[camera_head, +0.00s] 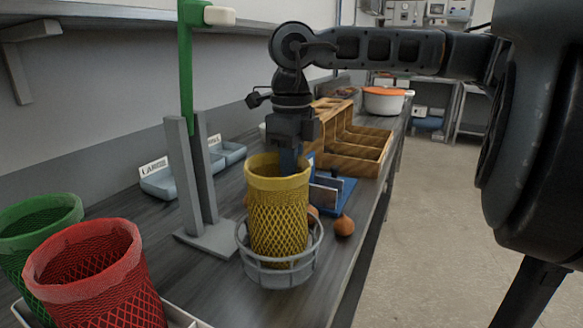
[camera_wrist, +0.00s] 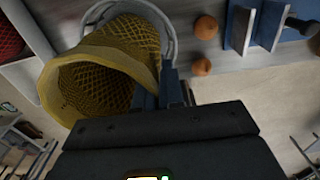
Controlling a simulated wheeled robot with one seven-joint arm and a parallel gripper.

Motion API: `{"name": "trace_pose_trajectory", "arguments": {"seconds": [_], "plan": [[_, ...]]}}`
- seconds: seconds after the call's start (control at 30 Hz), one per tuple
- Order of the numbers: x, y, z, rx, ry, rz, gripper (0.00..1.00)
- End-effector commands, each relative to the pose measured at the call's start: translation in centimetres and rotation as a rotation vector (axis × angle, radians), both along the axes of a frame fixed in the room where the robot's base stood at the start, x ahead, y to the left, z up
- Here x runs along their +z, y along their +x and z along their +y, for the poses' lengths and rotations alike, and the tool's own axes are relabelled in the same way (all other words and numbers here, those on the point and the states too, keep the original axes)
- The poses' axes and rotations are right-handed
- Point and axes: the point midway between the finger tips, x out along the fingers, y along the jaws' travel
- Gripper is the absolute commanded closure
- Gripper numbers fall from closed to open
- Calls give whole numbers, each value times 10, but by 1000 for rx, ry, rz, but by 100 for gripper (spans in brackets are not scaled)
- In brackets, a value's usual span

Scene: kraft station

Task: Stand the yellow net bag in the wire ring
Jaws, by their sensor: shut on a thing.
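The yellow net bag (camera_head: 279,208) is upright, with its lower part inside the wire ring (camera_head: 281,272) on the bench. Whether its base touches the bench inside the ring is hidden. My gripper (camera_head: 288,158) comes down from above and is shut on the far rim of the bag. In the wrist view my gripper (camera_wrist: 158,92) pinches the rim of the yellow net bag (camera_wrist: 108,62), whose open mouth faces the camera. Part of the wire ring (camera_wrist: 170,30) shows behind the bag there.
Red (camera_head: 95,278) and green (camera_head: 38,235) net bags stand at the lower left. A grey stand (camera_head: 205,235) with a green strip is left of the ring. An onion-like brown ball (camera_head: 344,226), a blue holder (camera_head: 338,190) and a wooden crate (camera_head: 362,150) lie to the right and behind.

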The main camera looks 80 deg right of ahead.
Motion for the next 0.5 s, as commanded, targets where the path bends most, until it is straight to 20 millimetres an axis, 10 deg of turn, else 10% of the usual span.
{"name": "trace_pose_trajectory", "arguments": {"seconds": [0.33, 0.5], "plan": [[-8, 0, 0, 0, 1, 0, 100], [-6, 0, 0, 0, 1, 0, 78]]}}
